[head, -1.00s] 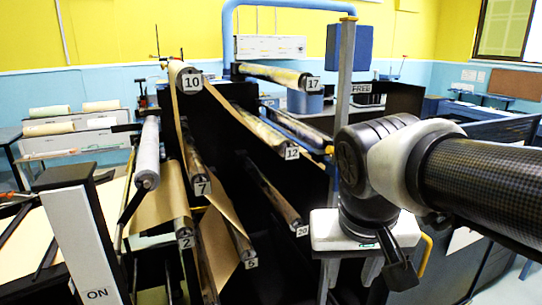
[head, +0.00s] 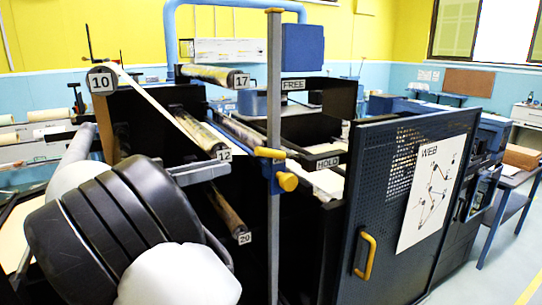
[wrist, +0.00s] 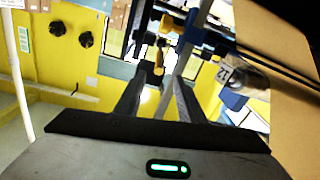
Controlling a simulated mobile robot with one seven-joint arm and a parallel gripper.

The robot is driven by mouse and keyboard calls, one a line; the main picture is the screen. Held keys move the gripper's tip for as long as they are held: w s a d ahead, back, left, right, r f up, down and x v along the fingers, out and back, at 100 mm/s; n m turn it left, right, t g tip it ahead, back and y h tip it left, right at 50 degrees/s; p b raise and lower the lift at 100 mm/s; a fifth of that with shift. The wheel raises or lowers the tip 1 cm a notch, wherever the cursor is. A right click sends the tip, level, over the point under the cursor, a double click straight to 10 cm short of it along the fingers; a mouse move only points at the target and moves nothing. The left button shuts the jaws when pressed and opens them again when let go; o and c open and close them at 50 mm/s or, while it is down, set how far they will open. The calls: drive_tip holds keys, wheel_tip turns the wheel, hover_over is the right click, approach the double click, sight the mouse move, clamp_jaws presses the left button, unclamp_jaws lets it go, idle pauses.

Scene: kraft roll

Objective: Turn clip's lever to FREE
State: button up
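The clip (head: 270,153) is a blue clamp on a grey upright post, with a yellow lever (head: 287,181) at its lower right. A FREE sign (head: 293,84) sits above the clip's level and a HOLD sign (head: 328,163) to its right, near its height. In the wrist view, a blue fitting with a yellow part, apparently the clip (wrist: 180,28) and its lever (wrist: 158,62), shows beyond my fingers. My gripper (wrist: 160,76) is open and empty, its two dark fingers apart. The gripper itself does not show in the head view.
A dark perforated door (head: 385,170) with a yellow handle (head: 365,256) and a WEB poster (head: 431,193) stands right of the post. Numbered rollers, including 12 (head: 205,138) and 20 (head: 226,213), lie left of it. Brown sheet (wrist: 285,110) fills the wrist view's right side.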

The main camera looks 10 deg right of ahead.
sight(274, 155)
drive_tip(key=p+x, duration=0.2)
drive_tip(key=x, duration=1.4)
drive_tip(key=shift+d, duration=0.2)
clamp_jaws()
